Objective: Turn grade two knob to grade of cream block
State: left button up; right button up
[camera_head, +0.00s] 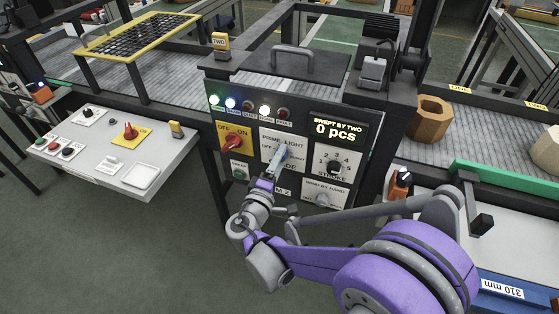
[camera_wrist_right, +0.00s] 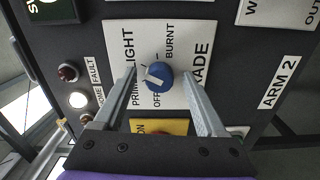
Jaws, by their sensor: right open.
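The grade knob (camera_wrist_right: 158,75) on the panel marked ARM 2 is round and blue with a white pointer bar. Its white plate (camera_wrist_right: 207,30) reads PRIME, LIGHT, OFF, BURNT and GRADE. The bar slants in the wrist view; I cannot tell for certain which word it marks. My right gripper (camera_wrist_right: 159,78) is open, with one finger on each side of the knob; contact is not clear. In the head view the right gripper (camera_head: 275,170) partly covers the knob and plate. A cream block (camera_head: 547,150) sits at the right edge of the head view. My left gripper is out of view.
A red switch (camera_head: 233,141) is left of the grade plate, a stroke dial (camera_head: 334,167) right of it. Above are indicator lamps (camera_head: 248,105) and a display (camera_head: 338,128). A tan hollow block (camera_head: 431,119) stands on the right conveyor. A white control desk (camera_head: 112,150) is at left.

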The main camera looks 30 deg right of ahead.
jog(key=v, duration=1)
jog(key=shift+s+a, duration=0.2)
jog(key=shift+s, duration=0.1)
jog(key=s+d+f+m+g+y+p, duration=0.2)
jog(key=s+d+m+g+y+p, duration=0.1)
jog(key=s+d+g+y+p, duration=0.3)
jog(key=s+a+r+m+y+p, duration=0.3)
jog(key=s+a+m+y+p, duration=0.1)
jog(key=s+a+y, duration=0.3)
jog(key=shift+s+a+r+y+p, duration=0.15)
jog(key=shift+s+a+y+p, duration=0.2)
jog(key=shift+a+y+p, duration=0.15)
